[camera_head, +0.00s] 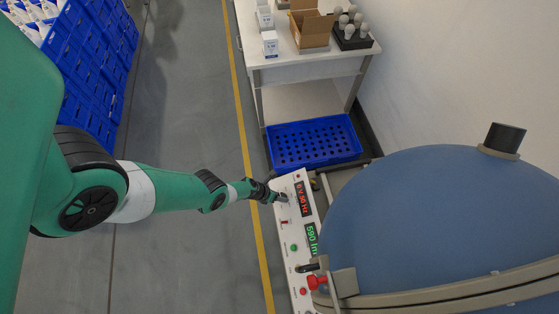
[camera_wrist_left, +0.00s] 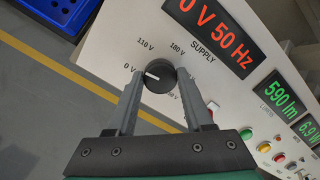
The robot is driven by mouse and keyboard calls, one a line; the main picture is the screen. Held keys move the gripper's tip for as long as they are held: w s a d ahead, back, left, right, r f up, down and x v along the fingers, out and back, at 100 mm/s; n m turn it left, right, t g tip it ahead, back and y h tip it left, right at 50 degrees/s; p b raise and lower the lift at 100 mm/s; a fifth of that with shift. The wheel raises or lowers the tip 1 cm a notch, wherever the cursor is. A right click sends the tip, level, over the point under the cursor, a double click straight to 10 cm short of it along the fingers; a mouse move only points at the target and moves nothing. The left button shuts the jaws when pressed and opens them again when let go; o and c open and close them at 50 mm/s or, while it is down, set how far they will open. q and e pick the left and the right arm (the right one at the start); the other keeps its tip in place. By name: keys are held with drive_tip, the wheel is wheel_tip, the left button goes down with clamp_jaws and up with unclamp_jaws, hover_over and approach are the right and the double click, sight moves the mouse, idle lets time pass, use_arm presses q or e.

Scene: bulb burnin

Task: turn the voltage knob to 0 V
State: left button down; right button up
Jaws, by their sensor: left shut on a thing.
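The voltage knob (camera_wrist_left: 158,79) is a round black dial on a white panel (camera_wrist_left: 120,30). Its white mark points left, toward the printed 0 V label (camera_wrist_left: 128,69). The printed 110 V and 180 V labels lie above it. The red supply display (camera_wrist_left: 215,32) reads 0 V 50 Hz. My left gripper (camera_wrist_left: 160,80) is shut on the knob, with one grey finger on each side. In the head view my left gripper (camera_head: 275,196) is at the panel's upper end and hides the knob. My right gripper is in neither view.
A green display (camera_wrist_left: 284,93) reads 590 lm. Coloured buttons sit lower on the panel, with a red knob (camera_head: 317,282) near its bottom. A big blue dome (camera_head: 430,210) stands to the right. A blue crate (camera_head: 314,142) lies behind the panel, below a white table (camera_head: 290,62).

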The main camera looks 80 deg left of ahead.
use_arm(q)
drive_tip(key=shift+n, duration=2.2)
drive_tip(key=shift+c, duration=1.4)
unclamp_jaws()
drive_tip(key=p+v, duration=1.1)
drive_tip(key=p, duration=0.1)
drive_tip(key=shift+d+r, duration=0.2)
drive_tip(key=shift+r, duration=0.15)
